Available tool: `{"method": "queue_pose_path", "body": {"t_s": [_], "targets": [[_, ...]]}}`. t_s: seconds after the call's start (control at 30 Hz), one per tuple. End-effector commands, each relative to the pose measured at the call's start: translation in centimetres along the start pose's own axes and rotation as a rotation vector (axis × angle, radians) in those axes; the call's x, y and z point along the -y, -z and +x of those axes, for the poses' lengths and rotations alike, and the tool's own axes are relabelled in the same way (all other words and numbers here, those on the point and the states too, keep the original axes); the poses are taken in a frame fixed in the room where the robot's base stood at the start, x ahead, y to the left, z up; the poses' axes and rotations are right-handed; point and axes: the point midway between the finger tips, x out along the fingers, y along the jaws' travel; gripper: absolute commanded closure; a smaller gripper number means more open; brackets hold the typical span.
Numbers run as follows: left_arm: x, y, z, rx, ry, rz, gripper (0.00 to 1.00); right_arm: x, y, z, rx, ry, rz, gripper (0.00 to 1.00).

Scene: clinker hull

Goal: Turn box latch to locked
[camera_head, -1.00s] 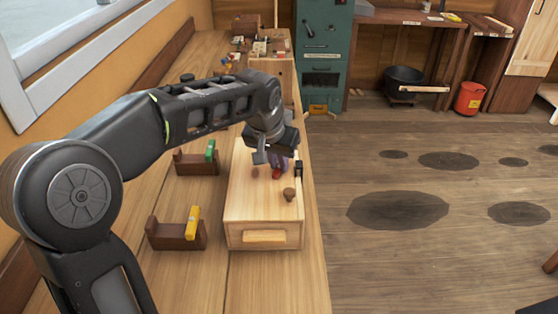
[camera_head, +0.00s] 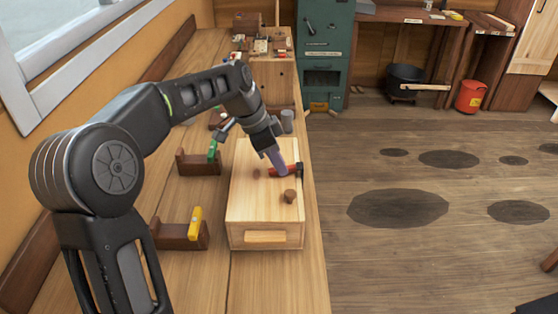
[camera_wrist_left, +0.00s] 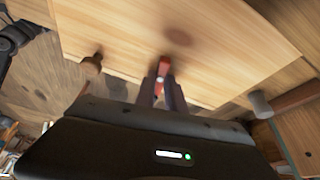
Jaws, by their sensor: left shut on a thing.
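The pale wooden box (camera_head: 265,210) stands on the bench with its lid closed. A red latch (camera_head: 291,169) lies on the lid near its right edge, roughly crosswise, with its right end at a small black catch (camera_head: 300,170). My left gripper (camera_head: 281,168) leans down from the upper left and is shut on the latch, its fingers hiding part of it. In the left wrist view the two fingers (camera_wrist_left: 161,88) meet at the red latch (camera_wrist_left: 163,65). My right gripper is not in view.
A round wooden knob (camera_head: 289,196) stands on the lid in front of the latch. Wooden holders with a green piece (camera_head: 212,150) and a yellow piece (camera_head: 195,223) stand left of the box. A grey cylinder (camera_head: 287,121) stands behind it. The floor on the right is open.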

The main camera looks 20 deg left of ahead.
Motion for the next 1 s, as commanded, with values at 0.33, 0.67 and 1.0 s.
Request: {"method": "queue_pose_path", "body": {"t_s": [0.33, 0.67, 1.0], "targets": [[0.16, 0.0, -0.09, 0.001, -0.072, 0.18, 1.0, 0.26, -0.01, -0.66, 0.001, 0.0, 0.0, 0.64], [0.17, -0.04, -0.03, 0.002, -0.088, 0.217, 1.0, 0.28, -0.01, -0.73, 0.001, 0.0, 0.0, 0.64], [0.14, -0.03, -0.02, 0.002, -0.088, 0.217, 0.78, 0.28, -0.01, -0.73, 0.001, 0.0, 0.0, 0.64]]}}
